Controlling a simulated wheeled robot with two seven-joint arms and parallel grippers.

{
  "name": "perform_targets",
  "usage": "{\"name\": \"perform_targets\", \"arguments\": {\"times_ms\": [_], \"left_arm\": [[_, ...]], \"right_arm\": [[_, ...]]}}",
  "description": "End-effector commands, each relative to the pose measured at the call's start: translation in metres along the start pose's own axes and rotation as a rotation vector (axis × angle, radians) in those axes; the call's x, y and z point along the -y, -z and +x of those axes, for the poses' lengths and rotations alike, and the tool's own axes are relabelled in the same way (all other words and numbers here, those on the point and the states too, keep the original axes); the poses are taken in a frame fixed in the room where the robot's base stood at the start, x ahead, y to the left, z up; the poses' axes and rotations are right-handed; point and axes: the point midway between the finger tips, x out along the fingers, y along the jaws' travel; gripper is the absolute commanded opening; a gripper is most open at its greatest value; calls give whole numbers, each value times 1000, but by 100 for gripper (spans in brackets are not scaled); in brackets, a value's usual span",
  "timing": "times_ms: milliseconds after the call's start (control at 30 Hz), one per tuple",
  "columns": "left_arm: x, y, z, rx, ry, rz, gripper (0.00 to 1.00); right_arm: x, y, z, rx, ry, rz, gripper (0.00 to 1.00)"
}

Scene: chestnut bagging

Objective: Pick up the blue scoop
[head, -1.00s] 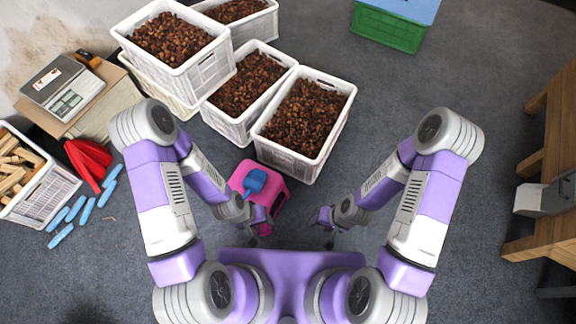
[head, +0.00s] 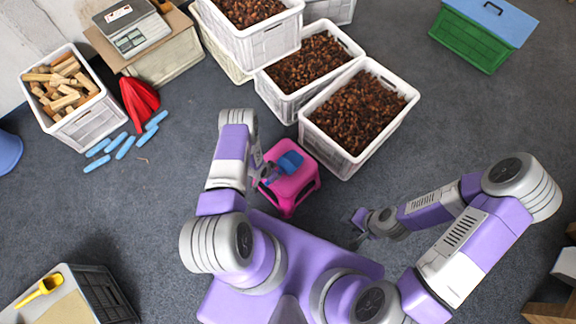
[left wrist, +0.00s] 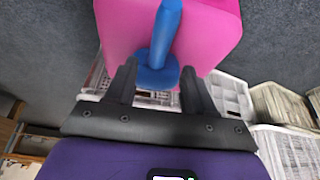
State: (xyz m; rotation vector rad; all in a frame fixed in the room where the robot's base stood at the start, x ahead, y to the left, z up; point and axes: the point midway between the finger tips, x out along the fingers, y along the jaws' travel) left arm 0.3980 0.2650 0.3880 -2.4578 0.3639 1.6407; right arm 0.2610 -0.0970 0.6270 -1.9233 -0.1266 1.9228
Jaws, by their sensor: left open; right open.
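The blue scoop (head: 288,163) lies on top of a pink stool (head: 287,190). In the left wrist view the scoop (left wrist: 163,45) shows a narrow part at the top and a wider rounded part lower down, against the pink stool (left wrist: 122,25). My left gripper (left wrist: 160,70) is open, its two fingertips on either side of the scoop's wider part; I cannot tell whether they touch it. In the head view the left gripper is partly hidden by its arm beside the stool. My right gripper (head: 360,226) is open and empty, over the floor right of the stool.
White crates of chestnuts (head: 349,155) stand just behind the stool. A green box with a blue lid (head: 470,40) is at the back right. Red bags (head: 138,103) and blue strips (head: 124,147) lie at left. A yellow scoop (head: 40,291) is at lower left.

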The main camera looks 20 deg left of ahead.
Motion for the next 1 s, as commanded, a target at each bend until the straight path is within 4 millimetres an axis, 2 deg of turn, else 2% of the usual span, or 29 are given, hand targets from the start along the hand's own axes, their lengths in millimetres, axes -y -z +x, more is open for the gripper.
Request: {"name": "perform_targets", "arguments": {"times_ms": [433,567,767,867,1000], "left_arm": [[-2,-4,62,0,0,-3,53],[-2,-3,70,0,0,-4,53],[-2,-2,69,1,0,-4,53],[-2,-2,69,1,0,-4,41],[-2,-2,69,1,0,-4,20]], "right_arm": [[-12,1,31,0,0,0,43],[-13,2,34,0,0,0,43],[-12,1,33,0,0,0,43],[-12,1,33,0,0,0,43],[-12,1,33,0,0,0,43]]}}
